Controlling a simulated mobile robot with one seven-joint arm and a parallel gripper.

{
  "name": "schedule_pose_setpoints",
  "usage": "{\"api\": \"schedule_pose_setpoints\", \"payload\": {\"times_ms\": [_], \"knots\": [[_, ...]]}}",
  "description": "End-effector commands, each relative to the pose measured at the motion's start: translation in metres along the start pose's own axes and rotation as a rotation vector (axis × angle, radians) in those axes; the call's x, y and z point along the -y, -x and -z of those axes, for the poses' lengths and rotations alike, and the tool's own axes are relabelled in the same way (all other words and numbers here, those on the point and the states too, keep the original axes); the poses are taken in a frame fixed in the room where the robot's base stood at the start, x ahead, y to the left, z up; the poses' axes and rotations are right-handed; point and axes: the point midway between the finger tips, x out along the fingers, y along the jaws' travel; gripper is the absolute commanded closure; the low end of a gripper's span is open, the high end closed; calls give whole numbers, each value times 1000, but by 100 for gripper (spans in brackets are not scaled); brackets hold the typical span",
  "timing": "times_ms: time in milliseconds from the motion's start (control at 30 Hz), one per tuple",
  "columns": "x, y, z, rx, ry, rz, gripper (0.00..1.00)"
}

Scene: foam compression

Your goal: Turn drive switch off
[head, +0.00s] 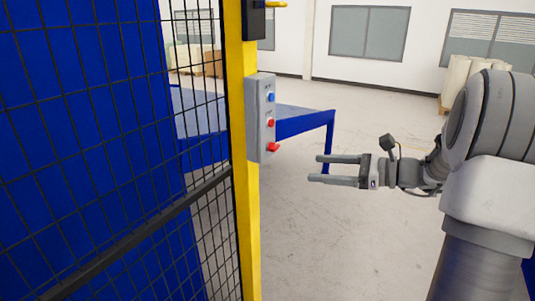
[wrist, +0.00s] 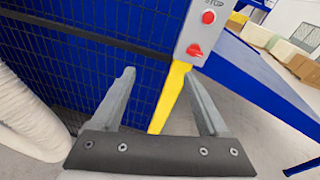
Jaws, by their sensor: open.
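A grey control box (head: 261,118) is fixed to a yellow post (head: 244,215). It carries a blue button (head: 271,97) at the top, a red button (head: 271,123) in the middle and a red switch (head: 273,147) at the bottom, which looks like the drive switch. In the wrist view the red switch (wrist: 195,50) sits on the lower part of the box, beyond the fingertips and a little right of the gap. My gripper (head: 314,168) is open and empty, to the right of the box and slightly lower than the switch. It touches nothing.
A black mesh fence (head: 110,150) with a blue surface behind it fills the left. A blue table (head: 305,122) stands behind the post. Wrapped stacks (head: 457,76) stand at the back right. The floor around my gripper is clear.

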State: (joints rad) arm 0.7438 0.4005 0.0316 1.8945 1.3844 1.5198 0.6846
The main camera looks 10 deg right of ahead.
Motion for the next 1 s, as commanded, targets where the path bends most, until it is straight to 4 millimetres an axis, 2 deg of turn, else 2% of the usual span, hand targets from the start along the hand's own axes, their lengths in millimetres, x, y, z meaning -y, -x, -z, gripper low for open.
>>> {"api": "schedule_pose_setpoints", "payload": {"times_ms": [33, 200, 367, 567, 1000], "knots": [[14, 11, 14, 41, -55, 44, 22], [40, 33, 27, 136, -155, 122, 22], [45, 29, 26, 156, -173, 133, 22], [49, -4, 21, 153, -172, 130, 22], [63, -97, 8, 152, -170, 130, 22]]}}
